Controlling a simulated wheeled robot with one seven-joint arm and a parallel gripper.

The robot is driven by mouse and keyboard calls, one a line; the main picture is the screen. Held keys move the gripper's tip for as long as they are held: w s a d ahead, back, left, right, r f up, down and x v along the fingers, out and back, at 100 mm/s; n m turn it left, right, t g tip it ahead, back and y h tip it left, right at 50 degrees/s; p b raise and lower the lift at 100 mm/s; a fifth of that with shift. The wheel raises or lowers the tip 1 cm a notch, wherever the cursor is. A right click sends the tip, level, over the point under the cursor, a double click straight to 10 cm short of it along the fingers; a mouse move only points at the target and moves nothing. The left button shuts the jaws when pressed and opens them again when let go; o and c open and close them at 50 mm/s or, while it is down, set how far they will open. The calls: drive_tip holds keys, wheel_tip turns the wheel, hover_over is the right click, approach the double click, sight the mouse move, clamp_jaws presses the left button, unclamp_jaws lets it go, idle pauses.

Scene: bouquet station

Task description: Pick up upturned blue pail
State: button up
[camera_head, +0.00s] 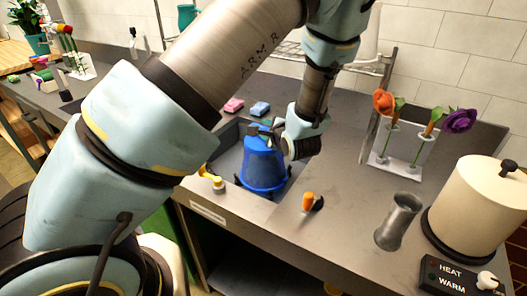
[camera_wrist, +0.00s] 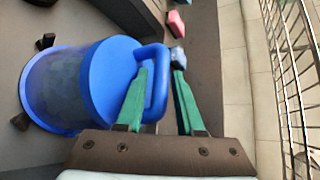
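The blue pail (camera_head: 263,167) stands upturned in the sunken grey basin (camera_head: 225,165) in the head view. In the wrist view the pail (camera_wrist: 75,85) fills the left side, with its flat base and a thick blue loop handle (camera_wrist: 160,75) facing my gripper. My gripper (camera_wrist: 162,75) has two green fingers, spread apart. The left finger overlaps the loop, and the loop's outer bar shows between the fingers. I cannot tell whether either finger touches it. In the head view my gripper (camera_head: 266,130) is at the pail's top, partly hidden by my wrist.
A pink block (camera_head: 233,105) and a blue block (camera_head: 260,109) lie behind the basin. A yellow-handled tool (camera_head: 212,179) is at its left edge. An orange-topped item (camera_head: 308,201), a grey vase (camera_head: 398,222) and a flower rack (camera_head: 402,150) stand to the right. A wire rack (camera_wrist: 290,70) is close by.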

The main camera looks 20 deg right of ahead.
clamp_jaws()
idle(1.4)
